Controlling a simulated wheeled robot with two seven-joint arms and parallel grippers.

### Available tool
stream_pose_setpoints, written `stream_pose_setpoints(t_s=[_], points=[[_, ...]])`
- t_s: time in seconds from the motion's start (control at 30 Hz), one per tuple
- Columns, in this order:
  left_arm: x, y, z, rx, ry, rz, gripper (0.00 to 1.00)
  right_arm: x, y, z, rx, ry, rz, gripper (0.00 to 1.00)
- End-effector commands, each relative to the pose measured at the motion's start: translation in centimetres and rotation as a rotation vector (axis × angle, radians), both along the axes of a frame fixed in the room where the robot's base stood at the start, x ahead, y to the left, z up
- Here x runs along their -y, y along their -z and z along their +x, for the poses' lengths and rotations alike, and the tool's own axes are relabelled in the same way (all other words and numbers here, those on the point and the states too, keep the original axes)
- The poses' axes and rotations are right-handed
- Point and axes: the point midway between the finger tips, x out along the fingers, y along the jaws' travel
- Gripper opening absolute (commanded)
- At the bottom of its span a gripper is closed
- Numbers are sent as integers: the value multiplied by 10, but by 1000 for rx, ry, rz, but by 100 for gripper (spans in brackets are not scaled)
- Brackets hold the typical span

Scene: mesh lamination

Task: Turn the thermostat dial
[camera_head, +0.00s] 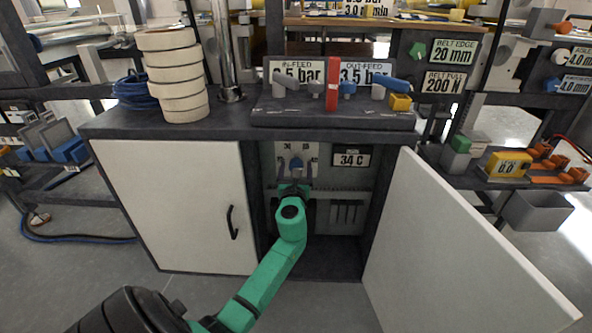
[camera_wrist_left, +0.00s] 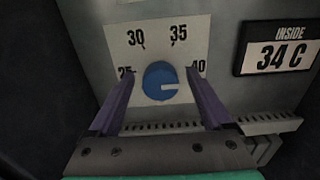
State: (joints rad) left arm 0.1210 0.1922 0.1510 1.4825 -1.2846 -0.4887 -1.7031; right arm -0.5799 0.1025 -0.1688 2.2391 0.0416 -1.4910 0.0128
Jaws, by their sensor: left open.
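The blue thermostat dial (camera_wrist_left: 160,80) sits on a pale scale plate (camera_wrist_left: 152,38) marked 25, 30, 35 and 40. Its white pointer line points right, slightly below the 40 mark. In the head view the dial (camera_head: 296,164) shows small inside the open cabinet. My left gripper (camera_wrist_left: 161,72) is open, with one purple finger on each side of the dial and a gap visible on both sides. In the head view the left gripper (camera_head: 296,172) reaches into the cabinet. A display (camera_wrist_left: 279,55) right of the scale reads INSIDE 34 C. My right gripper is not in view.
The right cabinet door (camera_head: 450,240) stands open and the left door (camera_head: 175,205) is shut. The cabinet side walls are close around my arm. On the bench top (camera_head: 235,122) are a stack of cream rolls (camera_head: 172,75) and a valve panel (camera_head: 335,118) with a red bar.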

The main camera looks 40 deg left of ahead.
Motion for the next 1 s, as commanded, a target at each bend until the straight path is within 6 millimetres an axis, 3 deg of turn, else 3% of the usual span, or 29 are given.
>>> stream_pose_setpoints(t_s=[0.07,0.1,0.3,0.67,1.0], points=[[0,0,0,0,0,0,84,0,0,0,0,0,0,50],[0,0,0,0,0,0,76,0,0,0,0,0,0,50],[1,0,0,1,0,-1,0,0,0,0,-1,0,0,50],[1,1,-1,26,0,-36,0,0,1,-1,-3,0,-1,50],[0,2,-1,157,0,-208,0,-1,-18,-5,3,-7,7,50]])
